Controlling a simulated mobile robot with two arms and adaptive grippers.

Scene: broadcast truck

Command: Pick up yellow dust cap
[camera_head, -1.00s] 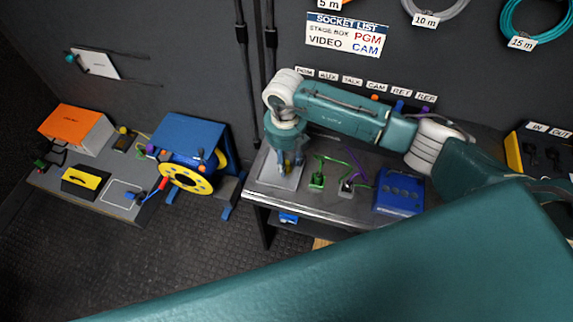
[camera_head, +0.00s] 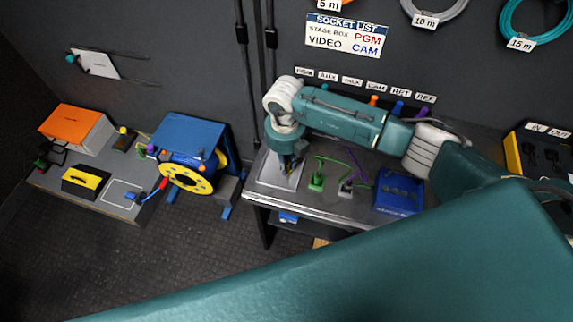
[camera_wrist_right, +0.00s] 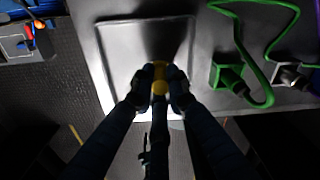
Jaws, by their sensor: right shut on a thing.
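The yellow dust cap (camera_wrist_right: 160,76) shows in the right wrist view between the fingertips of my right gripper (camera_wrist_right: 160,88), which is shut on it. A light grey tray (camera_wrist_right: 112,60) lies behind and below it; I cannot tell whether the cap touches the tray. In the head view my right gripper (camera_head: 289,165) points down over the same tray (camera_head: 268,173) at the left end of the bench; the cap is hidden or too small to make out there. My left gripper is not in view.
Right of the tray stand a green connector with a cable (camera_head: 316,181), a grey connector (camera_head: 346,188) and a blue box (camera_head: 398,193). A blue cable reel with a yellow flange (camera_head: 187,178) stands left of the bench. A wall with labels is behind.

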